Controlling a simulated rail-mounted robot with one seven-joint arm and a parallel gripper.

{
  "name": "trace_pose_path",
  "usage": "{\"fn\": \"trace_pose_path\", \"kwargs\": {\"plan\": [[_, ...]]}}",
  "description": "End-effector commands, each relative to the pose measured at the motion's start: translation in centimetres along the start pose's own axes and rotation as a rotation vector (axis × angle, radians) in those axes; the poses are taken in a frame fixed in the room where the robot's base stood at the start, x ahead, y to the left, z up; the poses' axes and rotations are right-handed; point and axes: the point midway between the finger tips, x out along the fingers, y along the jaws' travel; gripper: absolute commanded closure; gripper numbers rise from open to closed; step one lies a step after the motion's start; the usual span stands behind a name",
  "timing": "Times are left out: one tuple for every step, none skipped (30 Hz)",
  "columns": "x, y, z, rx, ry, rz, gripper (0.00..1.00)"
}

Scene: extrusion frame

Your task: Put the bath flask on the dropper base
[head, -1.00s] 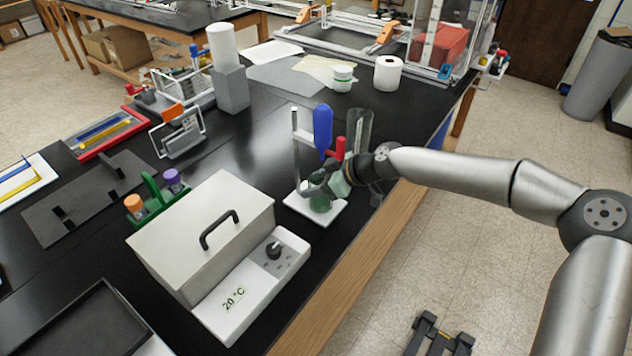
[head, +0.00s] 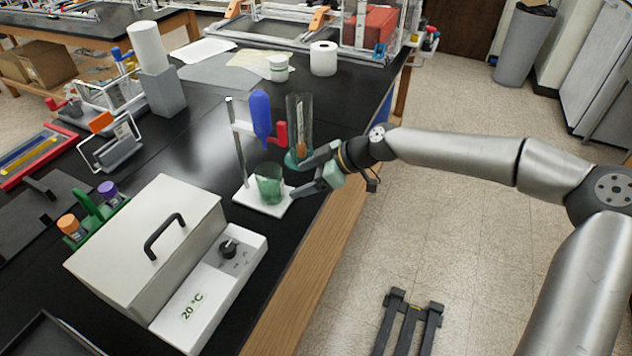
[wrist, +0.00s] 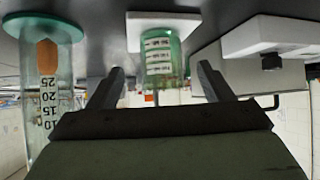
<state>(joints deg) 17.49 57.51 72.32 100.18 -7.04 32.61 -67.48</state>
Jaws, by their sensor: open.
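The bath flask (head: 269,186), a clear beaker-like vessel with green contents, stands upright on the white dropper base (head: 247,200). The blue dropper bulb (head: 261,113) hangs above it on the stand, with a red clamp (head: 281,133) beside it. My gripper (head: 304,178) is open and empty, just right of the flask and apart from it. In the upside-down wrist view the flask (wrist: 160,58) shows beyond and between my open fingers (wrist: 161,78), with its marked side facing me and the white base (wrist: 163,18) under it.
A tall graduated cylinder (head: 300,112) on a teal foot stands close behind my gripper; it is also in the wrist view (wrist: 45,85). The bath box (head: 150,250) with a handle and a "20 °C" panel stands to the front left. The bench's wooden edge (head: 305,265) runs nearby.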

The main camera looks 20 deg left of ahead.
Motion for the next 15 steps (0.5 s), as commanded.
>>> {"fn": "trace_pose_path", "kwargs": {"plan": [[-0.7, 0.1, 0.7, 0.003, 0.0, 0.002, 0.27], [-1.0, 0.1, 0.9, 0.003, 0.0, 0.001, 0.27], [-1.4, 0.1, 1.2, 0.002, 0.0, 0.002, 0.27], [-1.6, 0.1, 1.3, 0.002, 0.001, 0.002, 0.27], [-1.8, 0.1, 1.4, 0.001, 0.0, 0.001, 0.27], [-2.0, 0.0, 1.6, 0.0, 0.0, 0.0, 0.27], [-2.2, 0.0, 1.6, 0.0, 0.0, 0.0, 0.27], [-2.3, 0.0, 1.7, 0.0, 0.0, -0.001, 0.27], [-2.3, 0.0, 1.8, 0.0, 0.0, -0.001, 0.27], [-2.4, 0.0, 1.8, 0.0, 0.0, -0.001, 0.27], [-2.4, 0.0, 1.8, 0.0, 0.0, -0.001, 0.27], [-2.4, 0.0, 1.8, 0.0, 0.0, -0.001, 0.27], [-2.4, 0.0, 1.8, 0.0, 0.0, -0.001, 0.27], [-2.4, 0.0, 1.8, 0.0, 0.0, -0.001, 0.27], [-2.4, -0.1, 1.8, 0.0, -0.003, -0.001, 0.27]]}}
